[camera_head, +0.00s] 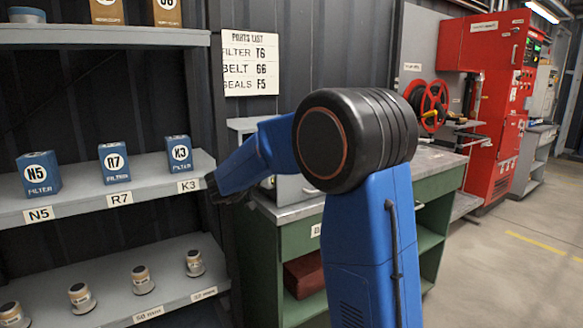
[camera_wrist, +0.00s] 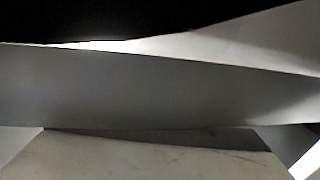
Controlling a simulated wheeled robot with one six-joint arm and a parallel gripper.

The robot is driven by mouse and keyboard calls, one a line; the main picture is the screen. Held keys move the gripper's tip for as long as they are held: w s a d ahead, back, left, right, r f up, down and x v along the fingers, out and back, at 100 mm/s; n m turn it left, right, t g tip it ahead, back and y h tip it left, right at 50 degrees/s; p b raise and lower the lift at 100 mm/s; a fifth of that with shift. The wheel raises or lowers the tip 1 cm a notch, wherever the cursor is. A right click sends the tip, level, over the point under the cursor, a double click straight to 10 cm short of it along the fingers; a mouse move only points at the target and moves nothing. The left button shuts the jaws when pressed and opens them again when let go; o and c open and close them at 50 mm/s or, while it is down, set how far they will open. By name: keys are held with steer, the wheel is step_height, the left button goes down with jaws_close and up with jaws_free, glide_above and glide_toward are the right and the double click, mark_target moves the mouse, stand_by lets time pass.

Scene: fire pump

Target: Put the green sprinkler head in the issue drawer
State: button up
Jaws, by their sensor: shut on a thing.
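My gripper (camera_head: 214,190) shows only as a small dark end past the blue wrist part of my arm, by the right end of the blue-box shelf. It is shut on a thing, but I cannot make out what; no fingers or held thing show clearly. I see no green sprinkler head in either view. I cannot make out the issue drawer. The wrist view shows only grey, plate-like surfaces (camera_wrist: 150,85) close up, a pale worn surface (camera_wrist: 150,160) below and black above.
A grey shelf (camera_head: 150,201) at left bears blue filter boxes (camera_head: 114,163). Several small capped fittings (camera_head: 140,278) stand on the shelf below. A green workbench (camera_head: 430,185) stands behind my arm. A red cabinet (camera_head: 492,100) and free floor (camera_head: 520,250) lie to the right.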

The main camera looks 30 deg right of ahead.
steer(key=shift+f, duration=0.65)
steer(key=o, duration=1.1)
steer(key=shift+f, duration=0.1)
steer(key=shift+r, duration=0.45)
steer(key=a, duration=0.4)
steer(key=s+a, duration=0.1)
steer(key=a, duration=0.3)
steer(key=s+a, duration=0.1)
steer(key=a, duration=0.2)
steer(key=shift+s+a+r, duration=0.1)
steer(key=shift+a+r, duration=0.3)
